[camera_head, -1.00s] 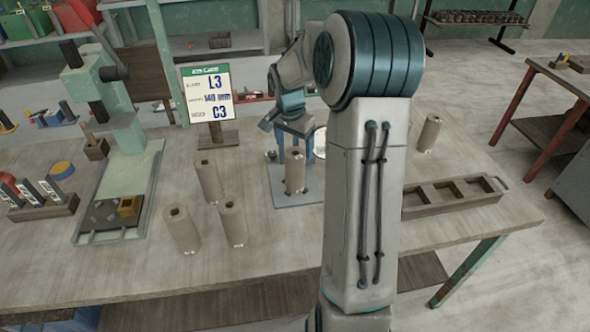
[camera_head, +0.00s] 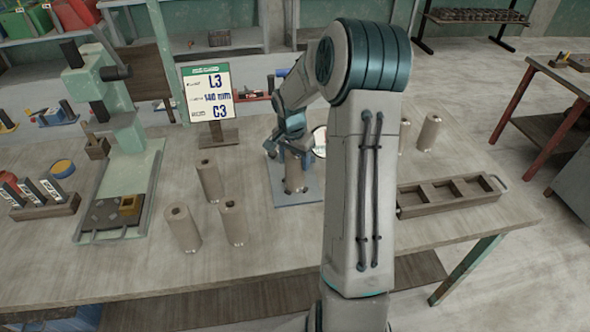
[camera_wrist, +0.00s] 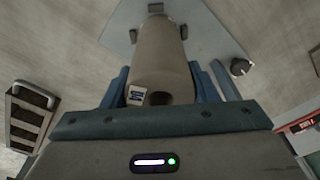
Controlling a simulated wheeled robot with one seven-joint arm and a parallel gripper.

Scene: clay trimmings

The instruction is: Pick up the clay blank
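The clay blank (camera_head: 294,182) is a tan upright cylinder on a grey plate (camera_head: 283,201) in the head view. My gripper (camera_head: 294,160) is over its top, with blue fingers on either side of it. In the wrist view the blank (camera_wrist: 161,60) lies between the fingers of my gripper (camera_wrist: 162,85). Its end near me has a dark hole and a small white and blue label. The fingers look spread, and I cannot see clear contact. My gripper hides the top of the blank in the head view.
Several similar blanks stand on the table, including one (camera_head: 182,228) at the left front and one (camera_head: 429,132) at the right. A sign (camera_head: 207,92) reads L3, 140 mm, C3. A wooden compartment tray (camera_head: 448,194) is at right. A green press (camera_head: 125,180) stands at left.

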